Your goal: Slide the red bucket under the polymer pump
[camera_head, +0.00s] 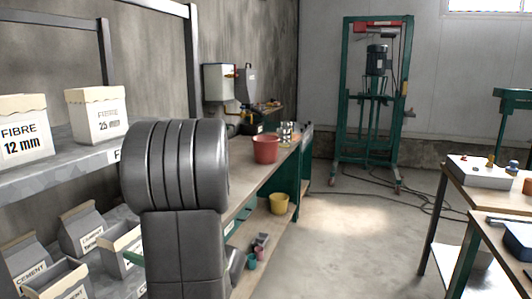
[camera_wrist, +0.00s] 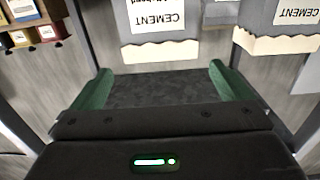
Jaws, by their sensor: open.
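The red bucket (camera_head: 265,149) stands upright on the workbench (camera_head: 236,192), near its far part. Grey wall-mounted units (camera_head: 218,83) with pipes are behind it; I cannot tell for sure which machine is the polymer pump. My gripper (camera_wrist: 162,85) is open and empty, its two green fingers wide apart in the wrist view. It is at the shelves on the left, well away from the bucket. In the head view my arm hides most of it, and a green finger shows by the lower shelf. The bucket is not in the wrist view.
Cement bags (camera_head: 83,229) and fibre bags (camera_head: 22,128) fill the left shelves. A clear jar (camera_head: 286,132) stands beside the bucket. A green frame with a motor (camera_head: 376,60) stands behind. The middle floor is clear.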

